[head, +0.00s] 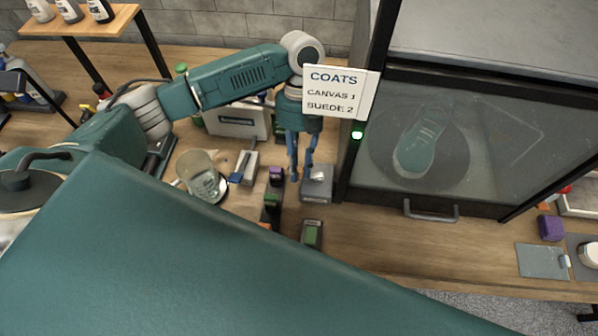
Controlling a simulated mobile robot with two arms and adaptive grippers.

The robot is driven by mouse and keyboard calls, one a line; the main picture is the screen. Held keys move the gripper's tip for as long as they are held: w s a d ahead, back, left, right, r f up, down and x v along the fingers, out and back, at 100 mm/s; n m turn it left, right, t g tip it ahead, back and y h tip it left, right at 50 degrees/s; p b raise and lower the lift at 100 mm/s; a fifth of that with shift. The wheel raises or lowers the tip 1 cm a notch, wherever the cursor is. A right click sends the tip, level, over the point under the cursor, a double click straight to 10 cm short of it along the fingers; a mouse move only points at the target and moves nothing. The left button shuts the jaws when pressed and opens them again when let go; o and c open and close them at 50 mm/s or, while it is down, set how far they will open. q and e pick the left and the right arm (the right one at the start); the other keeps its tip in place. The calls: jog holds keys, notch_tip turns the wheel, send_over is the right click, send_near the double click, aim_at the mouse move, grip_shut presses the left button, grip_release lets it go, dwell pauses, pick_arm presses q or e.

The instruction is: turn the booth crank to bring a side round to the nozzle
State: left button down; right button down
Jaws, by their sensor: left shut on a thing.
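The booth (455,87) stands at the right, with a dark frame and a glass front. Behind the glass a green sneaker (420,148) with pale laces lies on a round dark turntable (378,150). My left gripper (301,177) points down just left of the booth's front post, its two blue fingers close together. It is shut on what seems to be the booth crank, mostly hidden by the fingers. A small grey block (317,184) with a pale top sits right beside the fingertips. The nozzle cannot be made out. My right gripper is not in view.
A sign (340,92) reading COATS, CANVAS 1, SUEDE 2 hangs by the post, above a lit green lamp (357,133). A glass jar (201,178), a brush-like tool (243,167) and small blocks crowd the bench left of the gripper.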

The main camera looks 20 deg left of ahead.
pick_arm(q)
jog(key=shift+w+r+m+y+b, duration=0.1)
jog(key=shift+w+m+y+b, duration=0.5)
jog(key=shift+m, duration=0.7)
jog(key=shift+w, duration=0.1)
jog(key=c, duration=1.6)
grip_release()
jog(key=shift+d, duration=0.1)
jog(key=shift+c, duration=0.2)
jog(key=v, duration=1.2)
